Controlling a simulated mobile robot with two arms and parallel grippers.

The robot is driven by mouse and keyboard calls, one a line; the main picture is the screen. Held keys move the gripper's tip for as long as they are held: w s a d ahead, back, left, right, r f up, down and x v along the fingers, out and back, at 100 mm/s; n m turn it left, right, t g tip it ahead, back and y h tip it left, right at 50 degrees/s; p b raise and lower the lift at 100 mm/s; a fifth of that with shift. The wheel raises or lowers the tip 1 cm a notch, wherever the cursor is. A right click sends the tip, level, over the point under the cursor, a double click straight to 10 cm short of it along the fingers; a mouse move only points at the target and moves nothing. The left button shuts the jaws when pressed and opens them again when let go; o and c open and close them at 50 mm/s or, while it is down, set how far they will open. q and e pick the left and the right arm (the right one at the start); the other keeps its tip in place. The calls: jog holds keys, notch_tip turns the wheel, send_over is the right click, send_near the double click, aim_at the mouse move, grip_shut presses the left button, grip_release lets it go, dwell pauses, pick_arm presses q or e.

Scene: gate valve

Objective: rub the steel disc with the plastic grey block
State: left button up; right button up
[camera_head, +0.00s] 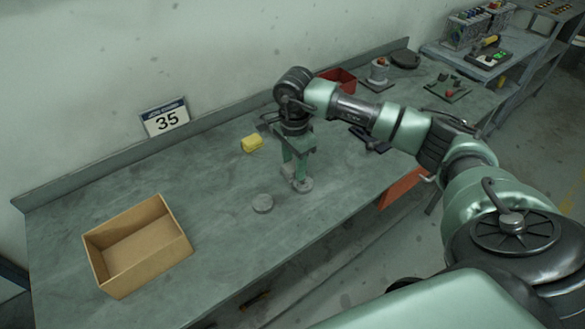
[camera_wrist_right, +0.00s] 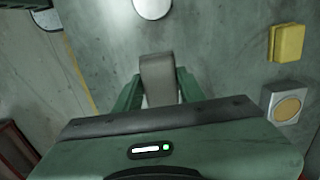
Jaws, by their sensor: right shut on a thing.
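My right gripper (camera_head: 298,174) points down over the workbench and is shut on a grey block. The block (camera_wrist_right: 159,78) shows between the green fingers in the wrist view, and its lower end (camera_head: 304,185) shows at the fingertips in the head view. I cannot tell whether it touches the bench top. The steel disc (camera_head: 262,203) lies flat on the bench, a little left of and nearer than the gripper, apart from the block. It also shows at the top edge of the wrist view (camera_wrist_right: 152,8), partly cut off. My left gripper is not in view.
A yellow block (camera_head: 251,144) lies behind the disc. An open cardboard box (camera_head: 112,284) stands at the left. A square grey piece with a tan circle (camera_wrist_right: 286,103) lies right of the gripper in the wrist view. A red bin (camera_head: 340,80) is farther back. Bench around the disc is clear.

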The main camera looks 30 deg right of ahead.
notch_tip(320, 180, up, 2)
jog(key=shift+a+p, duration=0.15)
jog(key=shift+p, duration=0.2)
jog(key=shift+r, duration=0.35)
jog(key=shift+w, duration=0.1)
